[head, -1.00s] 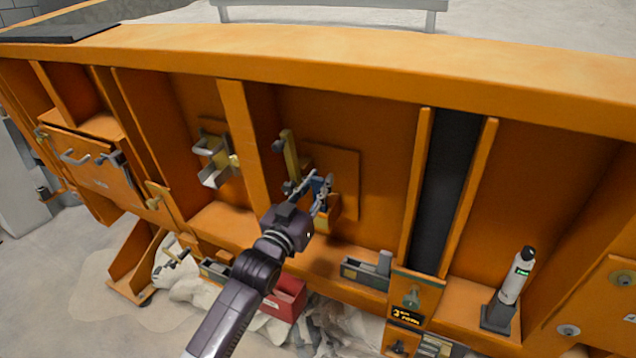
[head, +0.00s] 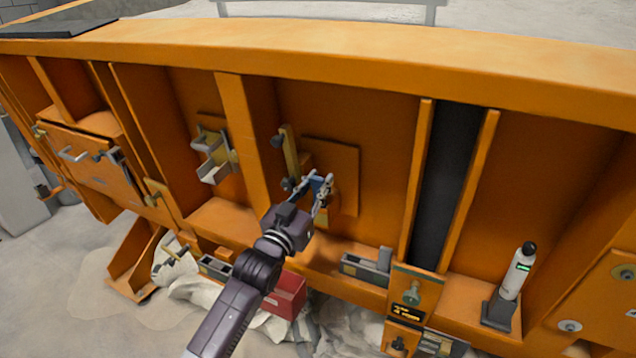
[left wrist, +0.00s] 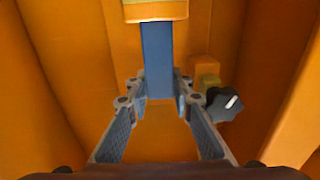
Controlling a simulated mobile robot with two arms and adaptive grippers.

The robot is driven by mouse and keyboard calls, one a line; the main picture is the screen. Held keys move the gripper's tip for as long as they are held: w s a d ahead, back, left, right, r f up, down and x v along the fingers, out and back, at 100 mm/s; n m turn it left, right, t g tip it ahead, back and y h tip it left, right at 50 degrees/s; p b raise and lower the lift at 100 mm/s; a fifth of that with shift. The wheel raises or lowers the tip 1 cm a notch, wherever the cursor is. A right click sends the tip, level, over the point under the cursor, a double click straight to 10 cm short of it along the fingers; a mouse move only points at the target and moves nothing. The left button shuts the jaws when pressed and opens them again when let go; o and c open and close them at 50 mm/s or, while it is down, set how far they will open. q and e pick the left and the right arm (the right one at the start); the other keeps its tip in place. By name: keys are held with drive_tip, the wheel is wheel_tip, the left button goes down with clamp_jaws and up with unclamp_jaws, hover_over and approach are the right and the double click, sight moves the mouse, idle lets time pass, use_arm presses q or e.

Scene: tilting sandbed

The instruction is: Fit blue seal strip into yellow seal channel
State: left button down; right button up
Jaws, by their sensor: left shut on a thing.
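My left gripper (head: 318,192) is in front of the orange wall panel, its fingers closed about a blue seal strip (head: 318,182). In the left wrist view the strip (left wrist: 157,58) stands straight between the fingertips (left wrist: 158,92). Its upper end meets a yellow piece (left wrist: 155,11) at the top edge; I cannot tell whether it is inside or only touching. In the head view a yellow upright bar (head: 290,152) with dark knobs stands just left of the gripper. Which yellow part is the channel is unclear, as the gripper hides some of this area. My right gripper is not in view.
A dark knob (left wrist: 224,104) is close to the right finger. An orange rib (head: 238,130) stands left of the work area. Below are a red bin (head: 287,295) and a grey holder (head: 366,265). A white bottle (head: 518,270) stands at the right.

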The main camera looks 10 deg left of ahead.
use_arm(q)
drive_tip(key=shift+w+f+b, duration=0.2)
drive_tip(key=shift+f+b, duration=0.6)
drive_tip(key=shift+f, duration=0.45)
drive_tip(key=c, duration=1.6)
unclamp_jaws()
drive_tip(key=o, duration=0.5)
drive_tip(key=shift+d, duration=0.15)
drive_tip(key=shift+c, duration=0.2)
drive_tip(key=shift+r, duration=0.1)
